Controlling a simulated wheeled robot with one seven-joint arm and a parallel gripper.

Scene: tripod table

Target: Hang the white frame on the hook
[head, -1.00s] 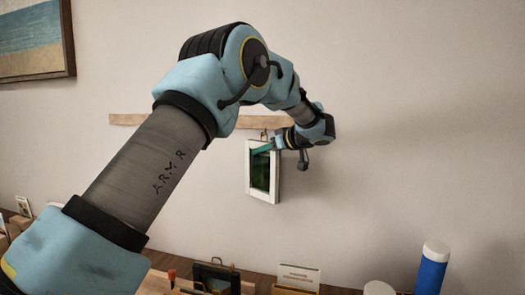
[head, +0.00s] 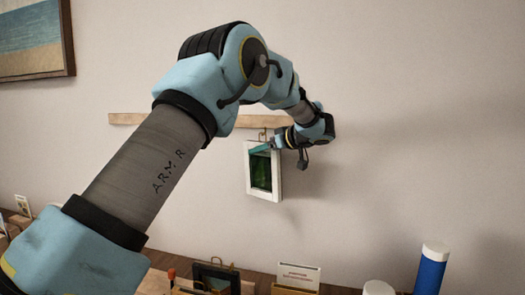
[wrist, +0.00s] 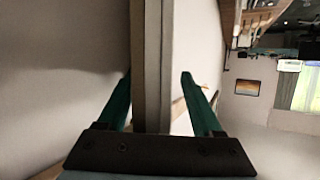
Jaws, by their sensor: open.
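The white frame (head: 278,180), with a dark green picture, is upright against the wall just below the wooden rail (head: 205,121). A small hook (head: 263,135) shows at the rail right above its top edge. I cannot tell whether the frame's loop sits on the hook. My gripper (head: 268,147) is at the frame's upper right. In the wrist view the frame (wrist: 151,60) stands edge-on between the two teal fingers of my open gripper (wrist: 157,76). The left finger is close beside it; a clear gap separates the right finger from it.
Below is a shelf with a dark framed item (head: 216,277), a white card (head: 298,276), a white round lid (head: 378,288) and a blue cylinder (head: 431,272). A seascape picture (head: 35,40) hangs at upper left. The wall right of my gripper is bare.

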